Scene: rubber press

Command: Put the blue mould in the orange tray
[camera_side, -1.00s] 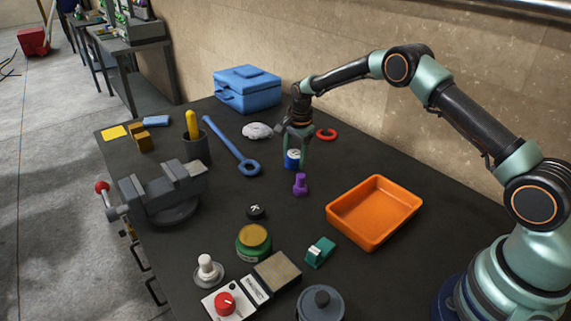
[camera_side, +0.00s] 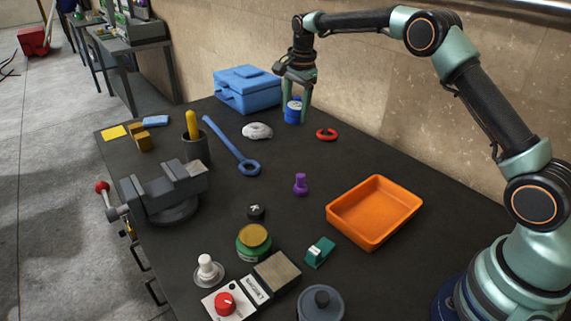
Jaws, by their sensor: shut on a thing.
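The blue mould (camera_side: 293,112) is a short blue cylinder with a pale marking near its top. My gripper (camera_side: 294,108) is shut on it, with a green finger on each side, and holds it up above the back of the table. The orange tray (camera_side: 374,212) is a shallow rectangular tray on the right part of the table, empty. The gripper and mould are behind and to the left of the tray, well apart from it.
A purple peg (camera_side: 300,184) stands left of the tray. A red ring (camera_side: 326,134) and a white lump (camera_side: 257,131) lie near the gripper. A blue toolbox (camera_side: 247,89) stands behind. A green switch block (camera_side: 319,252) is in front of the tray.

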